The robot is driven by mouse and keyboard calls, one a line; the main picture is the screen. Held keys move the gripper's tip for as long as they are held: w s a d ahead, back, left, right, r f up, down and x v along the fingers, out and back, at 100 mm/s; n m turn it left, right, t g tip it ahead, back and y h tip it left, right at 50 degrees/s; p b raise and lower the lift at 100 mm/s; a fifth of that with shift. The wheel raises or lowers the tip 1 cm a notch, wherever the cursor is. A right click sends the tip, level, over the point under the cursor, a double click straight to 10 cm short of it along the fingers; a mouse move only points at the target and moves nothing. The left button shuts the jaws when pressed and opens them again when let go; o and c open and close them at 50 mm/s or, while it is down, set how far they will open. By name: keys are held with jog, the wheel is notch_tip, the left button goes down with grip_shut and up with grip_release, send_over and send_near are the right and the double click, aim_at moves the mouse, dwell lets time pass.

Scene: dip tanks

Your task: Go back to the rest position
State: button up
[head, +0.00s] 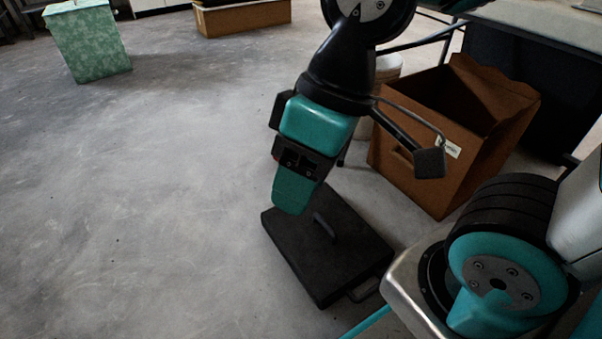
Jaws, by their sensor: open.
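My gripper (294,187) hangs down in the middle of the head view, teal and black, at the end of my arm. It points at the floor and is open. I see it nearly side-on, so the gap between the fingers does not show clearly. I see nothing held in it.
An open brown box (410,185) with a white label stands right of my gripper, a whitish bucket (388,68) partly hidden behind it. A green marbled block (88,42) and another brown box (243,18) stand at the back. The grey floor (150,200) on the left is clear.

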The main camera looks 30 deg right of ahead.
notch_tip(320, 180, up, 48)
jog(key=p, duration=4.8)
jog(key=shift+r, duration=0.25)
jog(key=shift+w, duration=0.1)
